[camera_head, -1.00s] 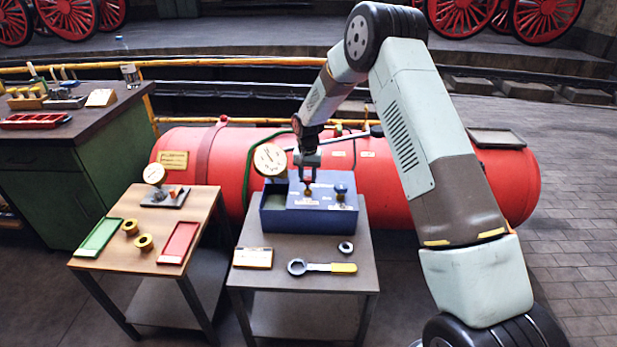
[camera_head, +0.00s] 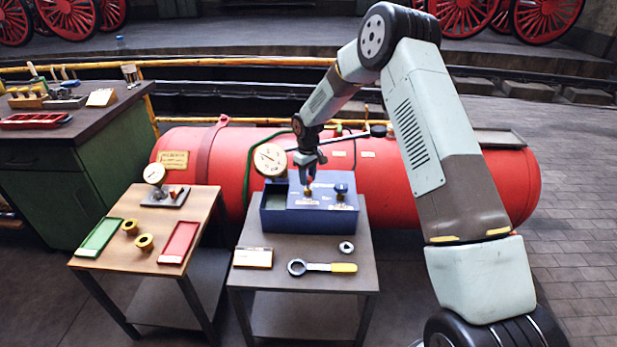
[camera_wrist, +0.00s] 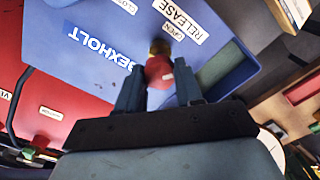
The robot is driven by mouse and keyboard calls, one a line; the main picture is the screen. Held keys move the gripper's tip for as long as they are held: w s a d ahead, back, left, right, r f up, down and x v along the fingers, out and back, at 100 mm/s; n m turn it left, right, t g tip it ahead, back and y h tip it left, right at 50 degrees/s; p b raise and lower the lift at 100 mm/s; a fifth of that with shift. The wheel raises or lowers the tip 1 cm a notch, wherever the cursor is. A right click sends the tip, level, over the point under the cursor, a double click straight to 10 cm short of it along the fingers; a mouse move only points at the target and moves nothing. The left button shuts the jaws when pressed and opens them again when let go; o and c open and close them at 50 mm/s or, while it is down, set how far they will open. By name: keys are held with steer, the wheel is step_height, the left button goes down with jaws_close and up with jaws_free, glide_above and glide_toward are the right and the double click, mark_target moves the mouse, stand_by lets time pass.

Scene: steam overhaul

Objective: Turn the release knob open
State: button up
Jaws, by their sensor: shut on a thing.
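The release knob (camera_wrist: 158,72) is red on a short brass stem and stands on top of the blue box (camera_head: 275,219). My gripper (camera_head: 309,180) comes down on it from above and is shut on it. In the wrist view my gripper (camera_wrist: 160,92) has one finger on each side of the red knob. A RELEASE label (camera_wrist: 184,17) and a smaller OPEN label (camera_wrist: 176,33) are beside the stem. The fingers hide part of the knob in the head view, and its exact angle cannot be told.
A dark blue knob (camera_head: 341,190) stands right of the release knob. A round gauge (camera_head: 270,160) is behind the box. A wrench (camera_head: 325,267), a ring (camera_head: 346,247) and a plaque (camera_head: 253,258) lie in front. A red tank (camera_head: 440,180) lies behind the table.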

steer(key=n, duration=0.6)
steer(key=shift+d+n, duration=0.1)
steer(key=shift+n, duration=0.2)
stand_by(0.4)
steer(key=o, duration=1)
steer(key=shift+o, duration=0.2)
step_height(320, 180, up, 14)
steer(key=shift+f, duration=0.2)
